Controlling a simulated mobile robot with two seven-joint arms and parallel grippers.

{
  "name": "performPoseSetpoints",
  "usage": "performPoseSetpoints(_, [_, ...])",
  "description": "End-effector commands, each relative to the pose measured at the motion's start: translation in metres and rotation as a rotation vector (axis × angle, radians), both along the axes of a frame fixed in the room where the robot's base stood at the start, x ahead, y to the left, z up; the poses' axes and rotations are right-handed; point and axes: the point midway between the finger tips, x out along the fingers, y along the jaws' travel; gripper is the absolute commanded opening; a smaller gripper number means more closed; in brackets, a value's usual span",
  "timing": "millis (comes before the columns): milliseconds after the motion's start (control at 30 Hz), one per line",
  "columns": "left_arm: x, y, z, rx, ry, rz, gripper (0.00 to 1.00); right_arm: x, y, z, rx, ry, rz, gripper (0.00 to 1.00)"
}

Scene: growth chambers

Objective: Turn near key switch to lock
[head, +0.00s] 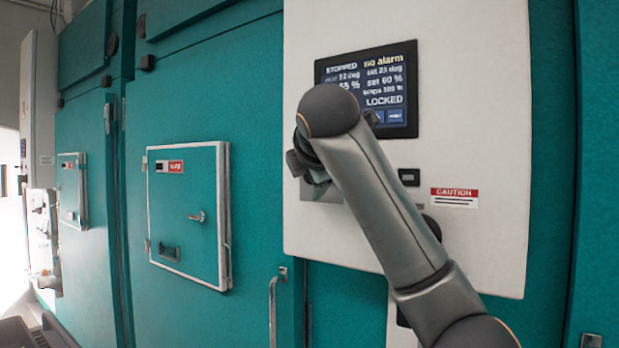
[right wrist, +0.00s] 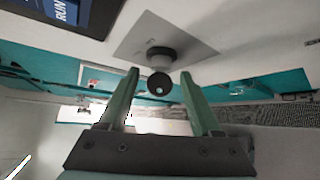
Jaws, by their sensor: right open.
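The near key switch (right wrist: 160,83) shows in the right wrist view as a dark round knob on a short neck, standing out from a square grey plate (right wrist: 180,38). My right gripper (right wrist: 160,74) is open, with one finger on each side of the knob and a visible gap at both sides. In the head view my right gripper (head: 308,165) is at the white control panel (head: 480,100), below the display (head: 398,90). My arm hides the switch there. The display reads "STOPPED", "no alarm" and "LOCKED". My left gripper is not in view.
A small hatch with a handle (head: 188,205) is in the teal chamber door left of the panel. A vertical door handle (head: 273,310) stands below it. A caution label (head: 454,197) and a small black unit (head: 409,177) are right of my arm.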

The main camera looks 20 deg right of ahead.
Motion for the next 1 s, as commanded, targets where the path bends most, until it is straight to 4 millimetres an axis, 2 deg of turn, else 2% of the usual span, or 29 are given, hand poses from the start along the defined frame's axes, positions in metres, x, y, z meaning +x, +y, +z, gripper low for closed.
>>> performPoseSetpoints(167, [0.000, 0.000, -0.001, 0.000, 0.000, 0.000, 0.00, -0.002, 0.001, 0.001, 0.001, -0.002, 0.000, 0.65])
performPoseSetpoints(267, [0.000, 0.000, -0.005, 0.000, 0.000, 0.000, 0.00, -0.009, 0.002, 0.003, 0.001, -0.003, 0.001, 0.65])
performPoseSetpoints(700, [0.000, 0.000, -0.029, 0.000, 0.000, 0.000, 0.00, -0.091, 0.019, 0.035, 0.000, -0.005, 0.002, 0.65])
performPoseSetpoints(833, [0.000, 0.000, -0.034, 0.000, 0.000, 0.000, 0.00, -0.106, 0.021, 0.041, 0.000, -0.002, 0.000, 0.65])
performPoseSetpoints(1000, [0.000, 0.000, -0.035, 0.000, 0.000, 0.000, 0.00, -0.114, 0.023, 0.045, 0.000, -0.001, 0.000, 0.65])
